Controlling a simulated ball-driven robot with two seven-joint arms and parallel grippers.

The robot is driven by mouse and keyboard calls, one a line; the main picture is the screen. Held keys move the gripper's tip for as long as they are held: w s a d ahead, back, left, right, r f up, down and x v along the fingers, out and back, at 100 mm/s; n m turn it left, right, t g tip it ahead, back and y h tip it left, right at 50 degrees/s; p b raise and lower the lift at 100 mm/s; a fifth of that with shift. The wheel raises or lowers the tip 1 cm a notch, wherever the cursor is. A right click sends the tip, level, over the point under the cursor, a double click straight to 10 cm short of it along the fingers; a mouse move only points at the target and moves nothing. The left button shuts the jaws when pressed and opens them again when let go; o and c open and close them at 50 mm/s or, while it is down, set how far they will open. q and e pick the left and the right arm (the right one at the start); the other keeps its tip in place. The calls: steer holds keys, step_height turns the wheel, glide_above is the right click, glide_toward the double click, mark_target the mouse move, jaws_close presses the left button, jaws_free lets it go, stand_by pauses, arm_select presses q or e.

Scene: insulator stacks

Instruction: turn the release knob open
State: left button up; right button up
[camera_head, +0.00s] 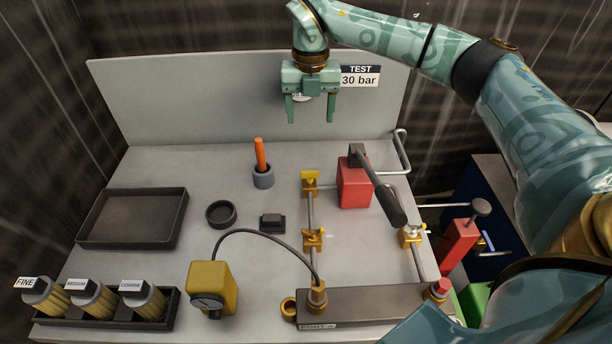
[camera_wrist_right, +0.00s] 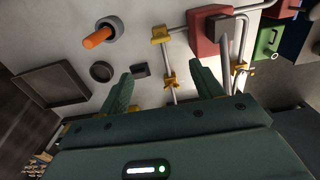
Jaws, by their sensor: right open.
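My right gripper (camera_head: 311,112) hangs open and empty in front of the upright back panel, high above the bench, with its fingers pointing down. Both fingers also show spread apart in the right wrist view (camera_wrist_right: 163,88). No knob is labelled as the release. A small red knob (camera_head: 440,287) sits at the right end of the dark block marked PORT A (camera_head: 370,303), at the front right, far from the gripper. A red pump body (camera_head: 353,187) with a dark lever (camera_head: 383,192) stands behind it; the pump also shows in the right wrist view (camera_wrist_right: 207,33). My left gripper is not seen.
Brass-fitted pipes (camera_head: 311,212) run across the bench. A yellow gauge (camera_head: 211,286) joins the block by a black hose. A dark tray (camera_head: 133,220), a round dish (camera_head: 221,214), an orange-handled tool (camera_head: 260,155) in a cup and labelled cylinders (camera_head: 97,298) stand left.

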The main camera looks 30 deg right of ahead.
mark_target(308, 175)
step_height(308, 175, down, 16)
steer(key=b, duration=0.4)
steer(key=shift+f+b, duration=0.2)
steer(key=shift+b, duration=0.1)
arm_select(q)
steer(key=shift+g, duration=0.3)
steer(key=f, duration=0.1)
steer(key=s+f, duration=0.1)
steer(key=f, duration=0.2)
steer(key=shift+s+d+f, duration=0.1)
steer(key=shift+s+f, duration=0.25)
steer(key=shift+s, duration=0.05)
arm_select(e)
steer(key=shift+s, duration=0.1)
steer(key=c, duration=1)
